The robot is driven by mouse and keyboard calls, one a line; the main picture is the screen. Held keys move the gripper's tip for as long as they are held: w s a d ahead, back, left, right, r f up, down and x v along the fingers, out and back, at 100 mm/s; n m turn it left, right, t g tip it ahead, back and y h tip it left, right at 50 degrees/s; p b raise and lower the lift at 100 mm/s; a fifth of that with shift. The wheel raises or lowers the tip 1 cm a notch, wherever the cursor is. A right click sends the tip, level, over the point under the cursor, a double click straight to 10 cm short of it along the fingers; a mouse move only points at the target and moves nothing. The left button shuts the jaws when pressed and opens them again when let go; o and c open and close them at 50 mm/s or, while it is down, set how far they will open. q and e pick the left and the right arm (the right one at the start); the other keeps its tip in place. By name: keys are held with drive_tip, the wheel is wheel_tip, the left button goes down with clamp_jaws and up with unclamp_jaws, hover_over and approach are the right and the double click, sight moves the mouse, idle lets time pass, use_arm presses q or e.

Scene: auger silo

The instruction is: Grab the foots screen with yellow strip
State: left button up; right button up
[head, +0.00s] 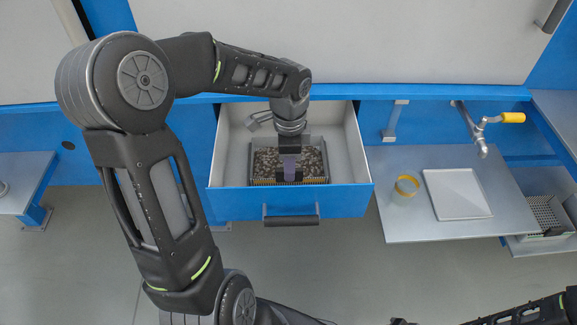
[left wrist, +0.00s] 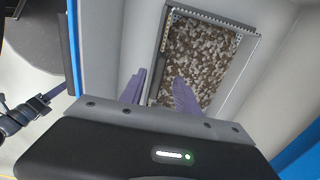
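The foots screen (head: 318,181) is a rectangular perforated metal tray filled with brown and pale grainy matter. It sits inside the open drawer (head: 232,150), and a thin yellowish line shows along its front edge. In the left wrist view the screen (left wrist: 165,45) shows its perforated rim at the top. My left gripper (head: 289,176) is over the front part of the screen, pointing down. In the left wrist view its two purple fingers (left wrist: 160,92) are apart, with one near the rim and the other over the grains. Contact cannot be told. My right gripper is out of view.
The drawer has a dark handle (head: 291,221). On the right, a metal shelf (head: 400,226) holds a yellow-rimmed jar (head: 405,188) and a white square tray (head: 457,193) below a yellow-handled tap (head: 481,127). Another perforated screen (head: 546,216) is in a tray at far right.

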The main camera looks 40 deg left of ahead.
use_arm(q)
wheel_tip(320, 180, down, 4)
drive_tip(key=shift+s+d+r+b, duration=0.1)
drive_tip(key=shift+s+b, duration=0.05)
drive_tip(key=shift+b, duration=0.2)
idle(0.4)
clamp_jaws()
idle(1.1)
